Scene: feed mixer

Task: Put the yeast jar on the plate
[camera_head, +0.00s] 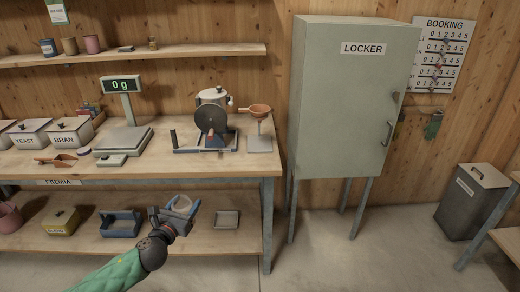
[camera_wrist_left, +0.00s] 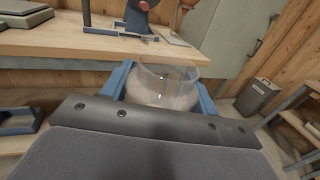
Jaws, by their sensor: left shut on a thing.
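My left gripper (camera_head: 176,207) is shut on a clear jar (camera_head: 183,202) with pale contents, which I take for the yeast jar. It is held in front of the table, lower than the tabletop. In the left wrist view the jar (camera_wrist_left: 166,88) stands between the two blue fingers (camera_wrist_left: 163,94), its rim open. The scale's flat metal plate (camera_head: 123,139) is on the table at the left, bare, up and to the left of the gripper; its display (camera_head: 122,85) reads 0 g. My right gripper is not in view.
On the tabletop are bins marked YEAST (camera_head: 29,133) and BRAN (camera_head: 70,132), a scoop (camera_head: 58,160), a machine with a dark disc (camera_head: 211,121) and a funnel stand (camera_head: 259,127). The table's front edge lies between jar and scale. A locker (camera_head: 345,100) stands right.

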